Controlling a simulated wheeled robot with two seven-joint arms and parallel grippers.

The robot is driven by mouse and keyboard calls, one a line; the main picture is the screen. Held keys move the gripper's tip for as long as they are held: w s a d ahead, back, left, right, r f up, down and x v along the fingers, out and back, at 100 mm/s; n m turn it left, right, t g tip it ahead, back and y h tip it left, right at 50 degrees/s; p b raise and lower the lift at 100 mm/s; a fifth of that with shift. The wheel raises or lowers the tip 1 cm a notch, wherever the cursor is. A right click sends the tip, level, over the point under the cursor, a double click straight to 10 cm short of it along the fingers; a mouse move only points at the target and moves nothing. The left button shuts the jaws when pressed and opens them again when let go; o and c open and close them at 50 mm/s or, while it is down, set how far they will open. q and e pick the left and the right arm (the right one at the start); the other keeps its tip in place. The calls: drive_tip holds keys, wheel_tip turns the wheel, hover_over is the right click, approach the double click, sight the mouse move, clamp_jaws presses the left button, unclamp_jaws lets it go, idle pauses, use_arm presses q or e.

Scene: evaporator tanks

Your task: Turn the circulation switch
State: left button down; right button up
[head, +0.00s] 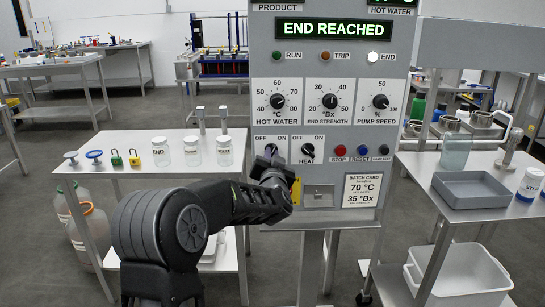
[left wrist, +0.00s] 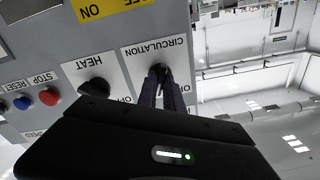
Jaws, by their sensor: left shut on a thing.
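The circulation switch (left wrist: 157,70) is a black knob on a white plate lettered CIRCULATION, with OFF legible beside it in the left wrist view. My left gripper (left wrist: 165,86) is shut on this knob, its two dark fingers on either side. In the head view my left gripper (head: 272,162) reaches the lower left of the grey control panel (head: 262,70) and mostly hides the knob. The knob's pointer is covered, so I cannot tell its setting. My right gripper is not in view.
The black heat switch (head: 308,150) sits close beside, right of my gripper in the head view. Red stop (head: 340,150) and blue reset (head: 362,150) buttons are further right. The display (head: 333,28) reads END REACHED, and the END lamp (head: 373,57) is white. Side tables flank the panel.

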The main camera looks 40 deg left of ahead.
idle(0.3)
use_arm(q)
drive_tip(key=shift+n+b, duration=0.85)
drive_tip(key=shift+n, duration=0.25)
drive_tip(key=shift+f, duration=0.1)
drive_tip(key=shift+n+b, duration=0.9)
drive_tip(key=shift+n, duration=0.2)
